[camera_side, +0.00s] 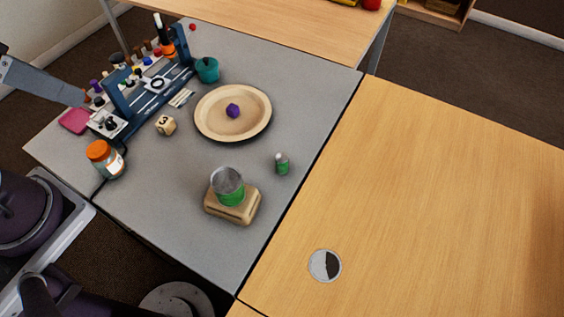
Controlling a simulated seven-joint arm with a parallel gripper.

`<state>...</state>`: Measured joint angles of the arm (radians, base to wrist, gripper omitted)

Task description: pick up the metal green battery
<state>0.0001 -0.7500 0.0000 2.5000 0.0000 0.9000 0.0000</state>
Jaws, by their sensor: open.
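A small upright cylinder with a metal-grey top and a green lower part, which looks like the metal green battery (282,164), stands on the grey table (300,105) near its right edge. A larger green can (231,197) with a grey top rests on a tan block (219,210) to its lower left, apart from it. My gripper is not visible in this view. Parts of my body show at the lower left. The space around the small cylinder is clear, and nothing touches it.
A tan plate (250,130) holds a purple die (233,111). A cream die (165,125), an orange-lidded jar (106,160), a teal pot (207,70) and a blue rack (158,96) stand left. A wooden table (430,190) adjoins right, mostly bare except a grey-black disc (325,265).

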